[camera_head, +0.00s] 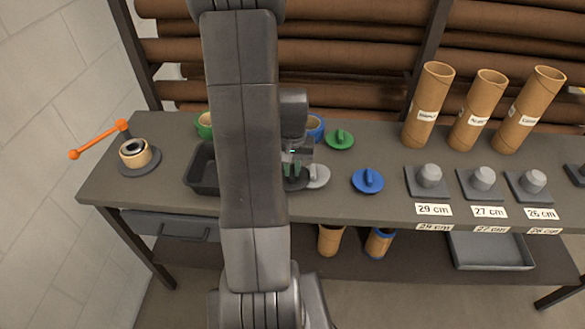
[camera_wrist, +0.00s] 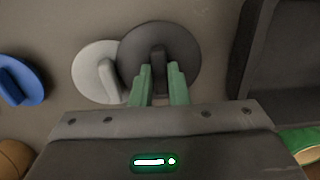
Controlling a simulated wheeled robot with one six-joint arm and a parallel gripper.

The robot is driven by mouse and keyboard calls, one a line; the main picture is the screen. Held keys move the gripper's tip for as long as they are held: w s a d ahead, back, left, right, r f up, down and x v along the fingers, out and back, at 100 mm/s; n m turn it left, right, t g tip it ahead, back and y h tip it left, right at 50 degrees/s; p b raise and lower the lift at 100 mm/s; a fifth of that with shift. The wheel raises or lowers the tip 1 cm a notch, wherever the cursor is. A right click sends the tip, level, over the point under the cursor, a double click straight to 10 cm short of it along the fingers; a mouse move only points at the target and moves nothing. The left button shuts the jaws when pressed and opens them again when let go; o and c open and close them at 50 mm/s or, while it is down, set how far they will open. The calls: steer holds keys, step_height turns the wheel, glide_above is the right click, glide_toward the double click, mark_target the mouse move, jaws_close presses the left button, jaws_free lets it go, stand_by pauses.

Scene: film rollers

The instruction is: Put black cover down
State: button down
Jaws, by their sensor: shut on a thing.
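The black cover (camera_wrist: 185,55) is a round dark disc with an upright handle. My gripper (camera_wrist: 159,85) has green fingers and is shut on that handle in the wrist view. The cover overlaps the edge of a grey cover (camera_wrist: 92,70) beside it. In the head view the black cover (camera_head: 296,183) is partly hidden behind my arm and sits at or just above the table top. I cannot tell whether it touches the table. My gripper (camera_head: 292,168) is above it there.
A blue cover (camera_head: 368,181) and a green cover (camera_head: 340,139) lie on the table (camera_head: 385,207). A black tray (camera_head: 201,168) stands left of my arm. Grey knobbed blocks (camera_head: 430,178) and upright cardboard tubes (camera_head: 428,105) stand to the right. An orange-handled crank (camera_head: 98,139) is at the left end.

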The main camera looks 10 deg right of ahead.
mark_target(293, 171)
steer(key=c, duration=1.4)
jaws_free()
steer(key=shift+s+f, duration=0.1)
steer(key=shift+f, duration=0.15)
steer(key=shift+c, duration=0.2)
steer(key=shift+r, duration=0.15)
step_height(293, 171, up, 12)
